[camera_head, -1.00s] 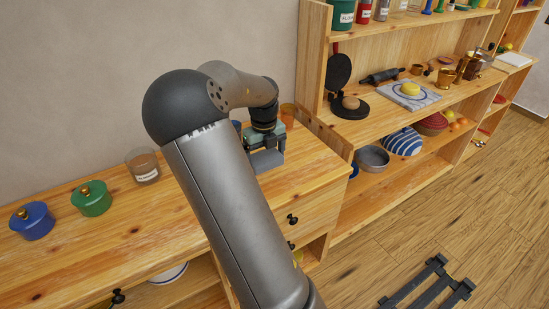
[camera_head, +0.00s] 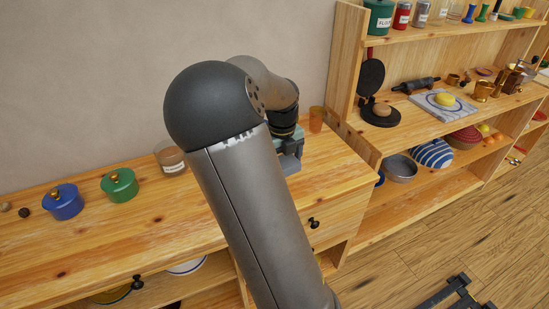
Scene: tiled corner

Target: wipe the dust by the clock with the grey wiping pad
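My gripper (camera_head: 290,162) is low over the right part of the wooden counter (camera_head: 150,222), partly hidden behind my own arm. A grey block-like shape shows at its lower end. I cannot tell whether this is the grey wiping pad or the fingers, nor whether the fingers are open or shut. No clock and no dust can be made out. My arm covers part of the counter.
A blue pot (camera_head: 63,203), a green pot (camera_head: 119,186) and a glass jar (camera_head: 171,160) stand along the wall. An orange cup (camera_head: 316,119) is behind my gripper. A shelf unit (camera_head: 346,60) rises at the right. The counter's front left is clear.

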